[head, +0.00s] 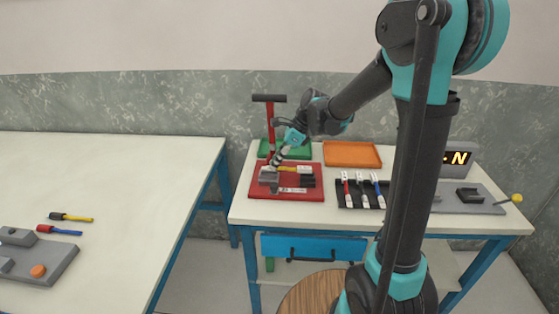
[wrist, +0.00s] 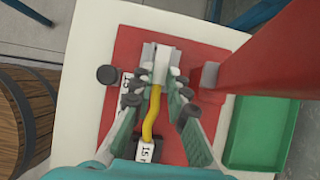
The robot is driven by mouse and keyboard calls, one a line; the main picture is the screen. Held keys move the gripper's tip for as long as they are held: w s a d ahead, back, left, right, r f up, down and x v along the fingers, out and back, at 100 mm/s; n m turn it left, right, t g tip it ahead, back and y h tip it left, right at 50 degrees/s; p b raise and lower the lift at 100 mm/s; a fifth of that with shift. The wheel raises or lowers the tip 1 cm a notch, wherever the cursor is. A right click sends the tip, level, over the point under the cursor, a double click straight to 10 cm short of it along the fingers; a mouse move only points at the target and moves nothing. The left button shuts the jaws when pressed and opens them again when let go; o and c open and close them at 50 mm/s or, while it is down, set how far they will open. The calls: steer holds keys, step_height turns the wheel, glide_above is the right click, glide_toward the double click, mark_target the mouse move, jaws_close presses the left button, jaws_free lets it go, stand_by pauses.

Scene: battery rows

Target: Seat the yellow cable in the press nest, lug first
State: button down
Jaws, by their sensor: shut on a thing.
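The yellow cable (wrist: 152,118) lies in the press on the red base plate (head: 258,192). One end is between my fingers at the grey press nest (wrist: 148,55); its lug is hard to make out there. The other end reaches a black block (head: 308,181) with a white tag (wrist: 145,152). My gripper (wrist: 154,88) is shut on the cable, low over the plate. In the head view my gripper (head: 273,163) is beside the red press column (head: 271,125), and the cable (head: 290,169) shows as a short yellow strip. Whether the lug is fully in the nest cannot be told.
The press column (wrist: 250,50) rises close to the right of my gripper in the wrist view. A green tray (head: 297,150) and an orange tray (head: 352,154) stand behind. A black rack (head: 347,199) of cables is at right. Another yellow-and-black cable (head: 72,217) lies on the left table.

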steer(key=shift+f, duration=1.2)
steer(key=c, duration=1.4)
jaws_free()
steer(key=shift+f, duration=0.1)
